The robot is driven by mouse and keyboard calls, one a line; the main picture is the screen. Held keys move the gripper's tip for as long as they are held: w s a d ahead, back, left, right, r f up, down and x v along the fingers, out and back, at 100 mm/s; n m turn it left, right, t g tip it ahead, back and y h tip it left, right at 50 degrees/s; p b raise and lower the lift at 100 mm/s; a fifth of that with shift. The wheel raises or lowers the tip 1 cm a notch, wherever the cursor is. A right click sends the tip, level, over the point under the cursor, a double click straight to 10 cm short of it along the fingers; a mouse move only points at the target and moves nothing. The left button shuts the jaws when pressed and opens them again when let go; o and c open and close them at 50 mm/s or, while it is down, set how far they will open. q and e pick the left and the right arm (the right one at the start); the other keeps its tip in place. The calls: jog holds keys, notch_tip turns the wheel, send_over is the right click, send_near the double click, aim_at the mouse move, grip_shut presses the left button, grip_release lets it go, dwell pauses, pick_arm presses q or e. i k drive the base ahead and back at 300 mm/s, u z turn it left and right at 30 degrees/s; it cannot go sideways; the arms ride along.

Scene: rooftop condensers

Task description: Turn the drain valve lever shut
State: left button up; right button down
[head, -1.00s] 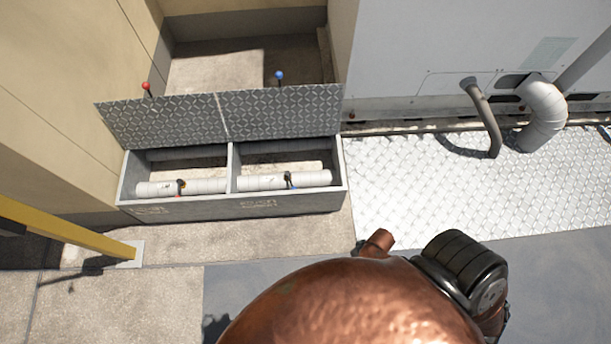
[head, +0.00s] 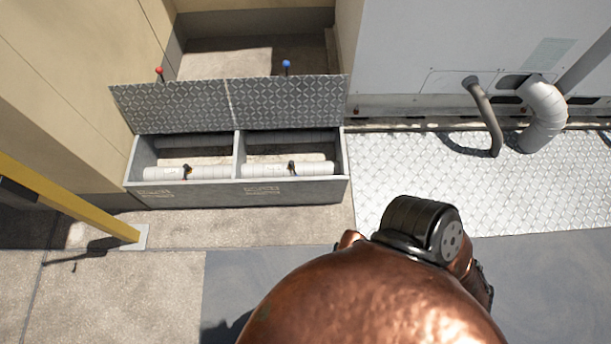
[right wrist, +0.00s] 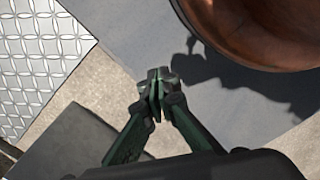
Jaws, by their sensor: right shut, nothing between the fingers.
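A grey two-compartment box (head: 300,190) stands by the wall with its patterned lid (head: 230,105) raised. In each compartment a pale pipe carries a small dark fitting, one at left (head: 187,172) and one at right (head: 292,167). They are too small to read which way they are turned. A red-knobbed stem (head: 159,71) and a blue-knobbed stem (head: 286,64) show above the lid's top edge. I cannot tell which part is the drain valve lever. My right gripper (right wrist: 160,90) is shut and empty in the right wrist view, apart from the box. My left gripper is out of view.
A yellow post (head: 75,205) stands left of the box. Bent pipes (head: 545,120) come out of the grey unit (head: 430,50) at right, above a patterned metal plate (head: 460,185). The concrete in front of the box (head: 270,222) is clear.

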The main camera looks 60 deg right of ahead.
aim_at(291, 162)
jog(key=k, duration=0.95)
jog(key=z, duration=0.35)
jog(key=i, duration=0.5)
